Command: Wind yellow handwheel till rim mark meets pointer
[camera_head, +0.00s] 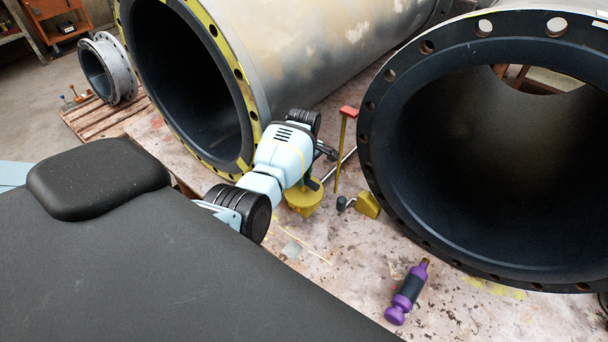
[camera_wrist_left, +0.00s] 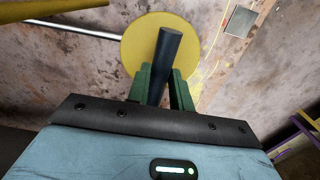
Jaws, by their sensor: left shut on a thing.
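The yellow handwheel (camera_head: 303,203) is a flat disc low over the stained tabletop, between two large pipes. It also shows in the left wrist view (camera_wrist_left: 140,48), with a dark upright handle (camera_wrist_left: 168,50) rising from it. My left gripper (camera_wrist_left: 164,88) has its green fingers closed around this handle. In the head view the left gripper (camera_head: 311,184) reaches down over the disc, and its body hides part of the wheel. I cannot make out a rim mark. A thin yellow post with a red top (camera_head: 348,111) stands beside the wheel; I cannot tell whether it is the pointer.
Big flanged pipes stand close by: a left one with a yellow rim (camera_head: 243,92) and a dark-lined right one (camera_head: 400,190). A yellow block (camera_head: 368,205) sits right of the wheel. A purple bottle (camera_head: 407,292) lies nearer. The tabletop between wheel and bottle is mostly clear.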

